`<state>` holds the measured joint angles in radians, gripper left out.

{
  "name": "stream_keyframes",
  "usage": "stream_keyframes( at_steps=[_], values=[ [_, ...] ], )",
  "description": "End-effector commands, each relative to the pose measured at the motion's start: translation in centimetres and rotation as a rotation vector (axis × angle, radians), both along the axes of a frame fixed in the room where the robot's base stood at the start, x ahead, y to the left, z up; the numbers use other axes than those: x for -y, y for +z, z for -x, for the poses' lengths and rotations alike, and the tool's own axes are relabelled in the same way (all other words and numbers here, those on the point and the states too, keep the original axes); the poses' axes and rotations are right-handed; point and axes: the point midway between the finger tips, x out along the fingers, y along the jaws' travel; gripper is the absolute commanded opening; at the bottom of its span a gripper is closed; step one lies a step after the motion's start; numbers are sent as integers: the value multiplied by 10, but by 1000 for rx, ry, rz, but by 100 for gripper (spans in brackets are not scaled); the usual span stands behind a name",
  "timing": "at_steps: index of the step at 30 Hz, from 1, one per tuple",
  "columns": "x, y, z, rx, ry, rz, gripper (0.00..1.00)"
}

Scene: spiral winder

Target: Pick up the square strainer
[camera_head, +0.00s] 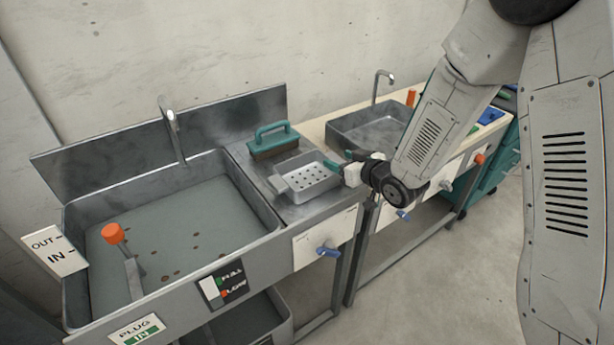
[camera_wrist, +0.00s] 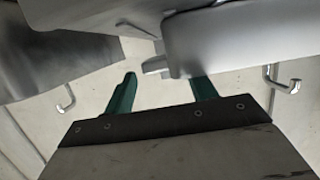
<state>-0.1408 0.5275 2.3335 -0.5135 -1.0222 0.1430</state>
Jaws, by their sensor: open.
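The square strainer (camera_head: 306,181) is a light grey, shallow box with rows of holes and a short handle tab. It sits on the metal drainboard (camera_head: 247,165) between the two sinks. My gripper (camera_head: 338,166) has green fingers and is at the right side of the strainer, close to its rim. In the wrist view my gripper (camera_wrist: 163,88) is open, with a gap between the fingers. A grey tab (camera_wrist: 156,66), seemingly the strainer's, shows just beyond and between the fingertips. I cannot tell whether the fingers touch it.
A green-handled brush (camera_head: 274,140) stands just behind the strainer. A large sink (camera_head: 180,235) with an orange-topped lever (camera_head: 113,234) is at left. A smaller sink (camera_head: 372,128) with a tap (camera_head: 382,80) is at right.

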Motion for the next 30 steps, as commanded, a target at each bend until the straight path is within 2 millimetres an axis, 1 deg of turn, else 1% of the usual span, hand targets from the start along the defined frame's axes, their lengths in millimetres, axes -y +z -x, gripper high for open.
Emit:
stream_keyframes(
  at_steps=[1,4,12,14,15,17,18,26,30],
  values=[
    [-4,-3,-6,0,2,0,56],
    [-9,-5,-14,1,1,0,56],
    [-10,-6,-16,0,-1,0,56],
    [-10,-6,-16,0,-1,0,40],
    [-10,-6,-16,0,-1,0,29],
    [-10,-6,-16,0,-1,0,12],
    [-10,-6,-16,0,-1,0,1],
    [-10,-5,-16,1,-1,0,0],
    [-11,3,-16,3,1,-1,0]
  ],
)
